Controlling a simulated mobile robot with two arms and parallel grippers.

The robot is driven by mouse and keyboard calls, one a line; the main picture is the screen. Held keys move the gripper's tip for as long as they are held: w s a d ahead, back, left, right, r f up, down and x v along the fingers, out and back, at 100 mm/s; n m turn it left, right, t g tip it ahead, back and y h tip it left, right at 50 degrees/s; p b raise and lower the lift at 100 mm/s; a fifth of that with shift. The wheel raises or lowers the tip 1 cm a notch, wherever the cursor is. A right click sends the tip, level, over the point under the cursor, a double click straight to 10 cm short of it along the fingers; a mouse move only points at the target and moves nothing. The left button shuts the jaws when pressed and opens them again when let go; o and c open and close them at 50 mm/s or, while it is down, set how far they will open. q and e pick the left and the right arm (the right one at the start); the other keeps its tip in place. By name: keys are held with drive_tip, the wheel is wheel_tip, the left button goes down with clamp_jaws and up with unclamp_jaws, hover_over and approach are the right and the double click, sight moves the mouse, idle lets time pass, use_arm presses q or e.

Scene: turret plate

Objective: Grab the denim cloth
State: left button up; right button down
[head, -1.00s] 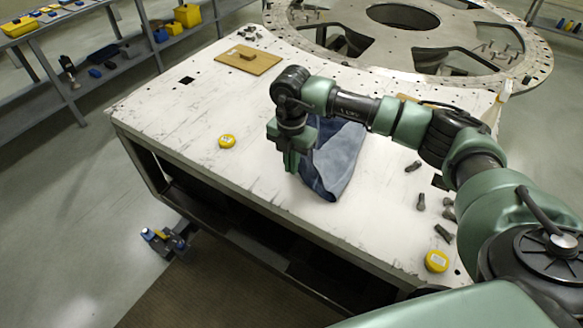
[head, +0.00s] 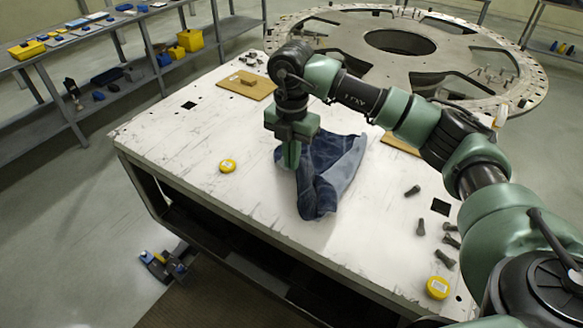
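The denim cloth (head: 331,174) lies crumpled on the white worktable (head: 225,140), with a raised fold on its left side. My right gripper (head: 287,160) points down at the cloth's left upper edge. Its fingers look close together, and they overlap the cloth's edge in the picture. I cannot tell whether cloth is pinched between them. Part of the cloth behind the gripper and forearm is hidden. My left gripper is not in view.
Yellow tape measures lie left of the cloth (head: 228,166) and at the front right (head: 438,288). Several dark bolts (head: 445,259) lie at the right. A wooden board (head: 247,84) lies at the back left. The large metal ring plate (head: 460,55) stands behind.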

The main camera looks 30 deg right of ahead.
wheel_tip(320, 180, up, 34)
idle(1.0)
